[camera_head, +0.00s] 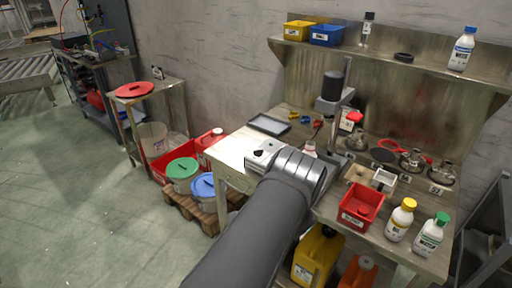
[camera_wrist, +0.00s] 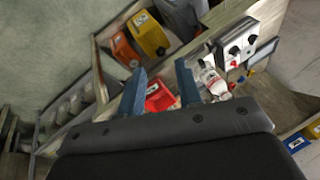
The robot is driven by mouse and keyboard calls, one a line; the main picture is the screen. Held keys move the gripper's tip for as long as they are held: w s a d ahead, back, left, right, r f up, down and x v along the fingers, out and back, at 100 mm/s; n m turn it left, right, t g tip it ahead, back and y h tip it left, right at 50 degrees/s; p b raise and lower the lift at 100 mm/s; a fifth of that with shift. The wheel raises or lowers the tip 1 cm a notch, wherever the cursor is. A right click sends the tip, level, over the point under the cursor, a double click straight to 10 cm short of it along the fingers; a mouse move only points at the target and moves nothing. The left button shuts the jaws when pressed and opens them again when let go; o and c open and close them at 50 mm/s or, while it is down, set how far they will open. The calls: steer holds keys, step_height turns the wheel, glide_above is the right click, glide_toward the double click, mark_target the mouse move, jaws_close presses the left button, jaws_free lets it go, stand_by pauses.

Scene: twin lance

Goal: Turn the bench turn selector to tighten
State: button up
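A pale control box (camera_head: 262,150) with small dark knobs sits on the left part of the bench, just beyond my wrist in the head view. In the wrist view what looks like the same box (camera_wrist: 240,42), with dark knobs and a red part, is at the upper right. I cannot read its labels or tell which knob is the turn selector or how it is set. My gripper (camera_wrist: 160,68) has its two blue fingers spread with nothing held between them, apart from the box. The head view does not show the fingers clearly.
A white bottle (camera_wrist: 212,80) shows beside the right finger. A red bin (camera_head: 361,207), a yellow-capped bottle (camera_head: 400,220) and a green-capped bottle (camera_head: 431,234) stand at the bench's right front. A dark-topped post (camera_head: 333,88) rises behind my wrist. A shelf (camera_head: 430,70) runs above.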

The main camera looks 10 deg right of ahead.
steer(key=w+d+r+m+g, duration=0.1)
steer(key=w+d+r, duration=0.15)
steer(key=w, duration=0.25)
steer(key=w+d+r+m, duration=0.1)
steer(key=w+r, duration=0.2)
steer(key=w, duration=0.3)
steer(key=g+h, duration=0.3)
glide_above(258, 150)
steer(key=s+a, duration=0.2)
steer(key=a, duration=0.5)
step_height(258, 150, down, 6)
steer(key=r, duration=0.1)
steer(key=shift+m+h, duration=0.3)
steer(key=shift+m, duration=0.1)
steer(key=x, duration=1.7)
steer(key=shift+w+f, duration=0.3)
jaws_close()
